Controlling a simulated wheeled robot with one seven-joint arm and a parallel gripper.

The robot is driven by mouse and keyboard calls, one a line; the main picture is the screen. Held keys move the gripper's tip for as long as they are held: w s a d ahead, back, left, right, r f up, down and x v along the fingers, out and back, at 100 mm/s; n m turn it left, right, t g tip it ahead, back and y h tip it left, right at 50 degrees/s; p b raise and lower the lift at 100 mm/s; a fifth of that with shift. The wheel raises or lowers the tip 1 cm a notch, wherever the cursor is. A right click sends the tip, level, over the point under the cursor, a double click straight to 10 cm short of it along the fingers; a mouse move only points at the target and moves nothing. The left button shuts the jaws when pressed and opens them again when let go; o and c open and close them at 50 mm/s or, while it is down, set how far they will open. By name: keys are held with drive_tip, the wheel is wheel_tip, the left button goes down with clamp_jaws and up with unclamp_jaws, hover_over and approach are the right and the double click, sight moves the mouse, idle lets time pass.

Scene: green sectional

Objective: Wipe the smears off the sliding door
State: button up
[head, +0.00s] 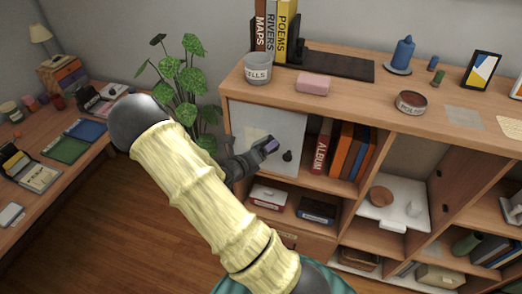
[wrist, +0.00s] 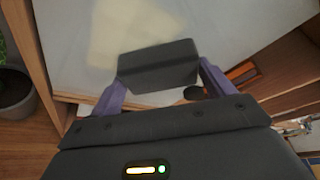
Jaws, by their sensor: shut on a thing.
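The sliding door (head: 262,122) is a pale grey panel on the upper left front of the wooden shelf unit. A dark round pull (head: 287,156) is on the door's lower right, just right of my gripper. My gripper (head: 269,146) is in front of the door's lower right part. Its purple fingers are shut on a dark grey block (wrist: 158,66). I cannot tell whether the block touches the door.
Right of the door stand books (head: 345,150) in an open compartment. A leafy plant (head: 185,85) stands left of the unit. Wooden floor (head: 130,220) is clear at left.

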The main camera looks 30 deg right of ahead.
sight(253, 145)
drive_tip(key=shift+w, duration=0.1)
drive_tip(key=shift+w+a+p, duration=0.5)
drive_tip(key=shift+w+a, duration=0.1)
drive_tip(key=shift+w, duration=0.2)
drive_tip(key=shift+w+a+p, duration=0.5)
drive_tip(key=shift+w+a, duration=0.05)
drive_tip(key=shift+w, duration=0.25)
drive_tip(key=shift+w+a+p, duration=0.45)
drive_tip(key=shift+w+a, duration=0.15)
drive_tip(key=shift+w, duration=0.2)
drive_tip(key=shift+w+a+p, duration=0.4)
drive_tip(key=shift+w+a, duration=0.15)
drive_tip(key=shift+w, duration=0.25)
drive_tip(key=shift+r, duration=0.1)
drive_tip(key=shift+a+r+p, duration=0.1)
drive_tip(key=shift+r+p, duration=0.85)
